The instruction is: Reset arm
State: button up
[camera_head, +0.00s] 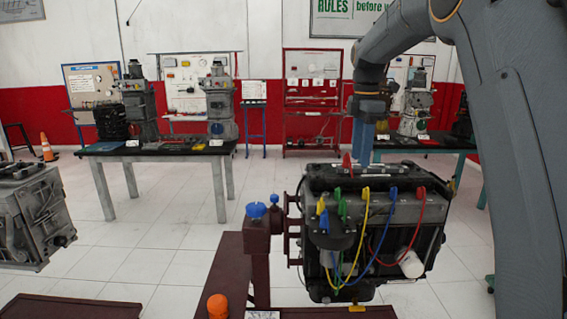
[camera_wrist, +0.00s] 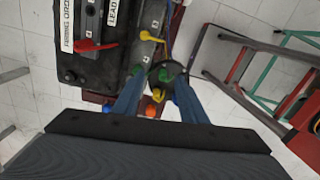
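My gripper (camera_head: 362,150) hangs from my arm above the back of the engine trainer (camera_head: 400,240), blue fingers pointing down. In the wrist view my gripper (camera_wrist: 158,82) has its two blue fingers spread apart with nothing held between them. The engine carries red (camera_head: 421,192), blue (camera_head: 393,193), yellow (camera_head: 366,194) and green (camera_head: 342,210) plug leads along its front. In the wrist view its labelled top cover (camera_wrist: 90,50) shows with a red plug (camera_wrist: 92,45) and a yellow plug (camera_wrist: 150,37). I cannot tell how far the fingertips are above the engine.
The engine hangs on a dark red stand (camera_head: 238,270) with a blue knob (camera_head: 255,210) and an orange knob (camera_head: 217,305). Another engine (camera_head: 35,215) stands at the left. A table (camera_head: 165,149) with engine parts is behind. White floor between is clear.

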jog(key=s+a+f+m+t+b, duration=0.1)
jog(key=s+f+m+b, duration=0.4)
jog(key=s+f+m, duration=1.4)
jog(key=s+a+f, duration=0.1)
jog(key=s+f, duration=0.7)
jog(key=s, duration=0.3)
jog(key=shift+m+b, duration=0.3)
